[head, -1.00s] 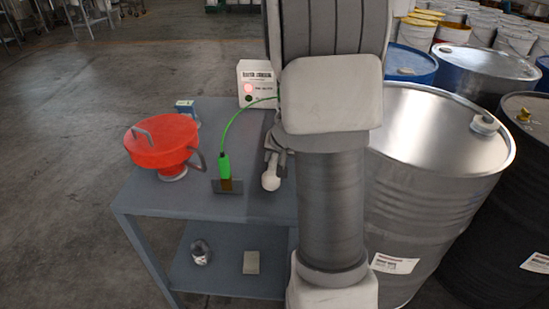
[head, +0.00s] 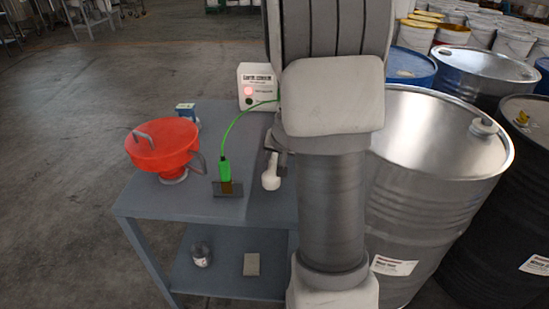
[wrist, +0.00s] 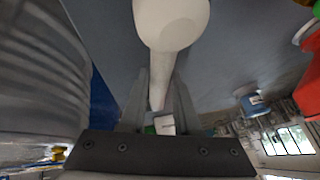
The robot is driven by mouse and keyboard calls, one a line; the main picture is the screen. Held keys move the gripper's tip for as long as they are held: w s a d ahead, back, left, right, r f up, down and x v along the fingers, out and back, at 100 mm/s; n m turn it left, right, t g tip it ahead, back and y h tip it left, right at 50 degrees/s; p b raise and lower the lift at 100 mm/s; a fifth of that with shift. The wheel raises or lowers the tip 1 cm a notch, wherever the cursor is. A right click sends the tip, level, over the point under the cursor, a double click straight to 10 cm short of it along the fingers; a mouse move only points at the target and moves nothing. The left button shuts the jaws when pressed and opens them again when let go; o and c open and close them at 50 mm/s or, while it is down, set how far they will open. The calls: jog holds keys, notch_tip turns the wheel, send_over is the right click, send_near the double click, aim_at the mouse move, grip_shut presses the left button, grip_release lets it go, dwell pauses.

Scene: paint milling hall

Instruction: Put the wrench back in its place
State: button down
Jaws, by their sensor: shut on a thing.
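My gripper (wrist: 162,105) is shut on a pale, club-shaped thing (wrist: 170,20) with a thick rounded end, its narrower shaft between the fingers. In the head view this thing (head: 270,179) shows beside my arm, over the right part of the grey table (head: 150,203). My gripper is mostly hidden behind my arm there. I cannot tell whether the held thing touches the tabletop. Its shape does not clearly read as a wrench, and no other clear wrench is in view. No marked place for a wrench can be made out.
A green clamp (head: 225,171) on a dark plate (head: 228,189) has a cable to a white monitor box (head: 257,85). Steel drum (head: 430,160) at right.

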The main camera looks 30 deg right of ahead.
jog(key=shift+f, duration=0.1)
dwell(0.3)
jog(key=shift+f+b, duration=0.4)
jog(key=shift+b, duration=0.3)
jog(key=shift+f+b, duration=0.4)
jog(key=shift+b, duration=0.2)
dwell(0.4)
jog(key=c, duration=0.6)
grip_release()
jog(key=shift+o, duration=0.2)
jog(key=shift+r, duration=0.1)
jog(key=p+v, duration=0.8)
jog(key=v, duration=0.9)
jog(key=shift+r, duration=0.15)
jog(key=shift+a+r, duration=0.1)
